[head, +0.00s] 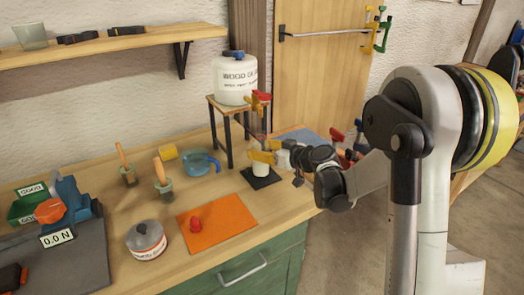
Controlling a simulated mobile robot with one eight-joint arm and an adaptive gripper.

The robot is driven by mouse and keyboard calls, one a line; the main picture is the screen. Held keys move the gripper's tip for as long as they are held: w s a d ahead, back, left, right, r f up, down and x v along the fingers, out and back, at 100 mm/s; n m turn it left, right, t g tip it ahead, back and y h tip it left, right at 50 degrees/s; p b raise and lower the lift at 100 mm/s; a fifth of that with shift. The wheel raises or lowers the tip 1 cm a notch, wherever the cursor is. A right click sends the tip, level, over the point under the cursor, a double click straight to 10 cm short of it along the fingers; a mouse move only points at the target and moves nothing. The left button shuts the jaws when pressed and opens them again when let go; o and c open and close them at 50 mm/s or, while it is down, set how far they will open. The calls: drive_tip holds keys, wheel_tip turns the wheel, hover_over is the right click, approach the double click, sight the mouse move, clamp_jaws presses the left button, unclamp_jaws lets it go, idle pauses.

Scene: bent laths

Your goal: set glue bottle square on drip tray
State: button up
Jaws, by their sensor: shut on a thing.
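The glue bottle (260,171) is a small white bottle in the head view, with yellow around its top. It looks upright over the dark square drip tray (262,182), near the right end of the bench. My gripper (272,157) reaches in from the right and is shut on the bottle's upper part. The fingertips are small and partly hidden. I cannot tell whether the bottle's base touches the tray or whether it is exactly square on it.
A wooden stand (227,106) bearing a large wood glue container (235,80) rises just behind. A blue jug (201,163) stands to the left. An orange mat (215,223) with a red object and a grey-lidded tin (147,241) are nearer the front.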

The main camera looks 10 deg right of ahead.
drive_tip(key=shift+f+b, duration=0.55)
drive_tip(key=shift+f, duration=0.1)
drive_tip(key=o, duration=1.4)
drive_tip(key=shift+o, duration=0.2)
drive_tip(key=shift+r, duration=0.1)
drive_tip(key=v, duration=1.1)
drive_tip(key=s+a+m+g+h, duration=0.1)
drive_tip(key=s+a+g, duration=0.15)
drive_tip(key=s, duration=0.45)
drive_tip(key=s+a+m+g+h, duration=0.2)
drive_tip(key=s+a, duration=0.2)
drive_tip(key=s, duration=0.2)
drive_tip(key=s+d+m+h, duration=0.3)
drive_tip(key=s+h, duration=0.1)
drive_tip(key=s, duration=1)
drive_tip(key=shift+s+f+g+h, duration=0.3)
drive_tip(key=shift+g, duration=0.15)
